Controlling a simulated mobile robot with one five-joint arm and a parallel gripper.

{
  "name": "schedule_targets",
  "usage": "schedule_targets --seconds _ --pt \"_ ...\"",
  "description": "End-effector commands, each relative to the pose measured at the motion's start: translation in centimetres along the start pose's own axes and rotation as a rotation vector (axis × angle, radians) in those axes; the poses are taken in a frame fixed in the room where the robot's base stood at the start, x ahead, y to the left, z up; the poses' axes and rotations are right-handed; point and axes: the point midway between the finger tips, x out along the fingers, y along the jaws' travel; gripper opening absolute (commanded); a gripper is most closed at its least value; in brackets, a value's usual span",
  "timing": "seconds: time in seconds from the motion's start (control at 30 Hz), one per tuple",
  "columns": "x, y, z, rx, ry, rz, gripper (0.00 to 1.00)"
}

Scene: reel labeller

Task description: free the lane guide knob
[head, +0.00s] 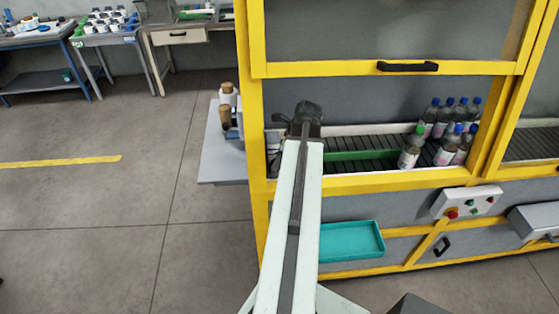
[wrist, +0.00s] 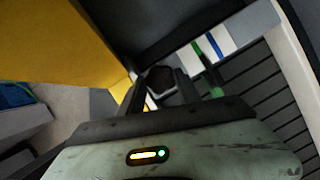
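The lane guide knob (wrist: 160,78) appears to be the dark, rounded thing ahead of my gripper in the wrist view. My gripper (wrist: 158,92) has its two dark fingers on either side of it, with a gap between them. I cannot tell whether they touch it. In the head view my gripper (head: 305,122) is at the left end of the conveyor, inside the yellow frame, and hides most of what is there. A green lane guide rail (head: 362,154) runs along the conveyor to its right.
Several bottles (head: 410,148) stand on the dark conveyor (head: 345,143) at the right. A yellow frame post (head: 250,110) is close on my gripper's left. A raised door with a black handle (head: 407,67) is above. A teal tray (head: 350,242) sits below.

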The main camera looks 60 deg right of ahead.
Motion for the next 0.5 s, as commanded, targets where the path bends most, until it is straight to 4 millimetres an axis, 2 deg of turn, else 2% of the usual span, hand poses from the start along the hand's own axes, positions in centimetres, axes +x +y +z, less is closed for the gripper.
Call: schedule_targets --seconds 0.07,0.17,0.37,0.5 --pt "-0.01 -0.01 -0.01 0.000 0.000 0.000 0.00" --pt "0.00 -0.17 -0.01 -0.023 0.000 0.010 0.00" --pt "0.01 -0.45 0.00 -0.203 0.001 0.085 0.00" --pt "-0.01 -0.31 -0.03 -0.244 0.000 0.101 0.00"
